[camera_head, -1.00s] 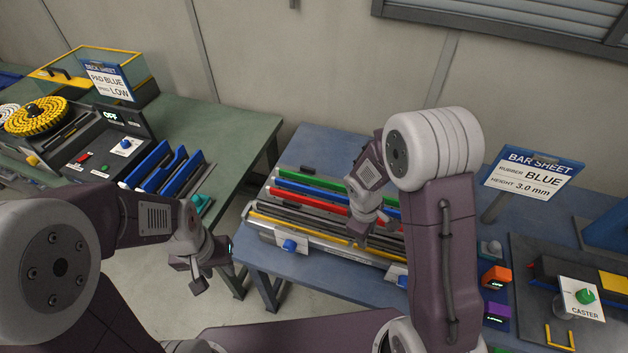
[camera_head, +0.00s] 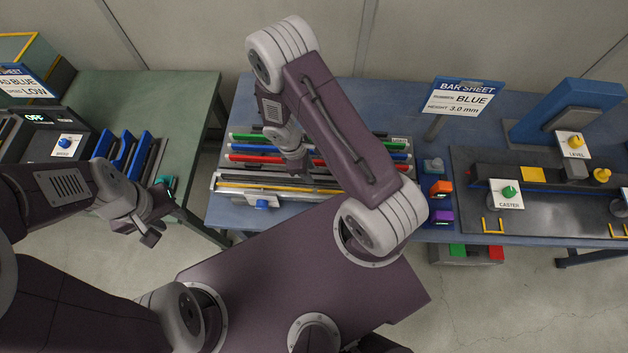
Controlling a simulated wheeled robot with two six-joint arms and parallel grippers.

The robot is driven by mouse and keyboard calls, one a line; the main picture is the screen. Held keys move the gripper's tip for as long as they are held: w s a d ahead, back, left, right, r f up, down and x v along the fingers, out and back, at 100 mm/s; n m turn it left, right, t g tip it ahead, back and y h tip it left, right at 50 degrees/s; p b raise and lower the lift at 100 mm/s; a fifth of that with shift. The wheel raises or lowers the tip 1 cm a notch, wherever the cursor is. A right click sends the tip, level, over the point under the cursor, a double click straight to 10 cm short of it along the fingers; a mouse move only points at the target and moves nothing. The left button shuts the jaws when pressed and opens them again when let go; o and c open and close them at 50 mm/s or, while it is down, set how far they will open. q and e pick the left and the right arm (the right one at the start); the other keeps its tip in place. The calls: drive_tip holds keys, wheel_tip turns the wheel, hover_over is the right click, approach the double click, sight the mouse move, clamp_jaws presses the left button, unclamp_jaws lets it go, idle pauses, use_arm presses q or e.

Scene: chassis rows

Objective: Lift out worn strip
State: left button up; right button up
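On the blue bench, a rack of long strips holds a green strip (camera_head: 250,137), a blue strip (camera_head: 252,149), a red strip (camera_head: 250,158) and dark ones. In front lies a silver bar holder (camera_head: 232,185) with a dark strip and a yellow strip (camera_head: 290,189) along it. I cannot tell which strip is the worn one. My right gripper (camera_head: 297,168) points down over the middle of the strips; its fingertips are partly hidden, so its opening and any contact are unclear. My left gripper (camera_head: 147,226) hangs over the floor gap, with its fingers apart and empty.
A blue knob (camera_head: 262,203) is at the bench's front edge. The bar sheet sign (camera_head: 461,97) reads rubber blue, height 3.0 mm. Orange (camera_head: 440,188) and purple (camera_head: 442,216) blocks and a caster fixture (camera_head: 505,194) stand to the right. A green bench (camera_head: 170,95) is at left.

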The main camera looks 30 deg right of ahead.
drive_tip(key=x, duration=0.4)
drive_tip(key=shift+s+a+f+p, duration=0.1)
drive_tip(key=shift+s+p, duration=0.2)
drive_tip(key=shift+f, duration=0.35)
drive_tip(key=shift+w+f, duration=0.15)
drive_tip(key=shift+w, duration=0.05)
drive_tip(key=shift+s, duration=0.1)
clamp_jaws()
idle(0.5)
